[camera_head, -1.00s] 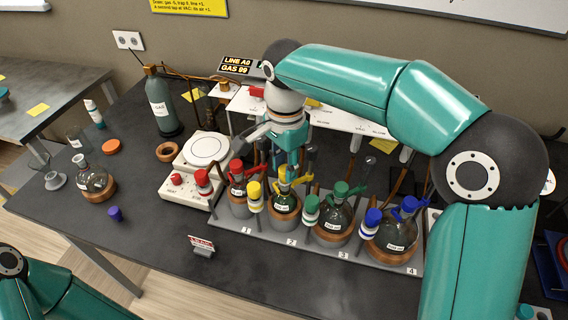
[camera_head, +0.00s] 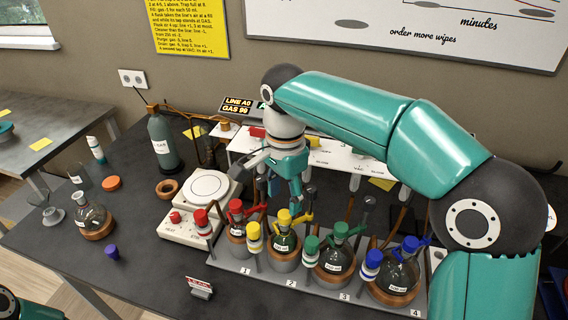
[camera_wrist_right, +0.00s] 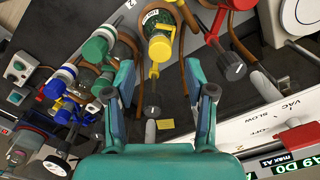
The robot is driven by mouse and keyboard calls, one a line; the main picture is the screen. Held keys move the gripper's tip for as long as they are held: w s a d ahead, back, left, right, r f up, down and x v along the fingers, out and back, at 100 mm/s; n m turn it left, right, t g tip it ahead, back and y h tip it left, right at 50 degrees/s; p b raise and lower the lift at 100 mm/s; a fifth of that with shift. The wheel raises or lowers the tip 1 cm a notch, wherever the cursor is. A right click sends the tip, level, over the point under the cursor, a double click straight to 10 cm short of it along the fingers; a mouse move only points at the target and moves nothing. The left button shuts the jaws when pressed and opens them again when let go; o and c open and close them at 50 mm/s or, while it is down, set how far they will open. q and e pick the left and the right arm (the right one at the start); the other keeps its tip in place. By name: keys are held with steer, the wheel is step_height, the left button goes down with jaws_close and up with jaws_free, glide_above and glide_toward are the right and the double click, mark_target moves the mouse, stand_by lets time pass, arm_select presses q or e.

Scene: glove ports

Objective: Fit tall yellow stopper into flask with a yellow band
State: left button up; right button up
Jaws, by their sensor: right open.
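The yellow-banded flask (camera_head: 284,243), dark with a white label, stands at place 2 of the rack. A yellow stopper (camera_head: 284,216) sits at its neck; its round top shows in the right wrist view (camera_wrist_right: 159,48). I cannot tell how deep it sits. Another yellow-topped piece with a white body (camera_head: 254,236) stands just in front of this flask. My right gripper (camera_head: 293,192) is open above and slightly behind the neck stopper. In the right wrist view its fingers (camera_wrist_right: 160,95) are spread apart with nothing between them. My left gripper is out of view.
Flasks with red (camera_head: 236,207), green (camera_head: 341,230) and blue (camera_head: 410,244) tops flank it closely. Coloured clamps and hoses crowd behind them. A hot plate (camera_head: 208,188) stands left, a loose flask (camera_head: 93,218) farther left. The front bench (camera_head: 130,285) has clear room.

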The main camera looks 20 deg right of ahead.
mark_target(285, 214)
step_height(285, 214, up, 9)
steer(key=p, duration=0.1)
stand_by(0.6)
